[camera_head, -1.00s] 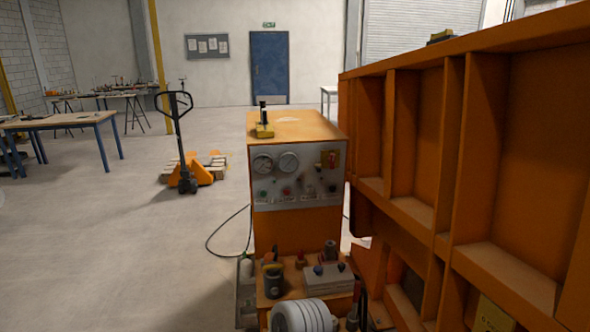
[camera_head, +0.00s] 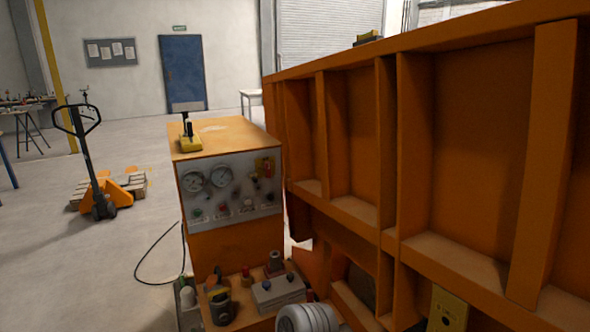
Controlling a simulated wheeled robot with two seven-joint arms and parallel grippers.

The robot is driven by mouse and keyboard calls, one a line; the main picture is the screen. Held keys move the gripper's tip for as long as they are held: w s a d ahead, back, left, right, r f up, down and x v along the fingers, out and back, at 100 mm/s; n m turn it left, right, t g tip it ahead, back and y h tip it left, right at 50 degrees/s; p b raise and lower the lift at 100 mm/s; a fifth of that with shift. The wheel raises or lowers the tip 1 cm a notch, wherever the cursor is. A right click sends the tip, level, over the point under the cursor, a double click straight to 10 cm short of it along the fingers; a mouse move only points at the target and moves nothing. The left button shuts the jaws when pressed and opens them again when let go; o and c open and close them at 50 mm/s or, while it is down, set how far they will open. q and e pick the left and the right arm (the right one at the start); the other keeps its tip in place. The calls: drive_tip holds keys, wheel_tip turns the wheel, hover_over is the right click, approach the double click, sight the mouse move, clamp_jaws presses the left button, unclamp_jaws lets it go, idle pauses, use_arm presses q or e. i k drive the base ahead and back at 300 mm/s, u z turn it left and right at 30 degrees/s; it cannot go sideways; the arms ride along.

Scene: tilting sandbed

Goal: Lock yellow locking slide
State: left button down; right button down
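Several yellow parts show, and I cannot tell for certain which one is the locking slide. A small yellow block with a black upright lever (camera_head: 190,143) stands on top of the orange control cabinet (camera_head: 222,137). A yellow plate with a small dark hole (camera_head: 447,310) sits low on the ribbed orange sandbed wall (camera_head: 455,247), near the bottom edge. A small dark and yellowish part (camera_head: 368,38) lies on the wall's top edge. Neither of my grippers is in view.
The cabinet front carries gauges and knobs (camera_head: 222,188). Below it, a shelf (camera_head: 212,290) holds valves and fittings. A black cable (camera_head: 150,262) lies on the floor. A pallet truck (camera_head: 90,165) stands at the left. The floor between truck and cabinet is open.

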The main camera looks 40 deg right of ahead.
sight(253, 177)
drive_tip(key=z, duration=0.6)
drive_tip(key=i, duration=1.35)
drive_tip(key=u, duration=0.3)
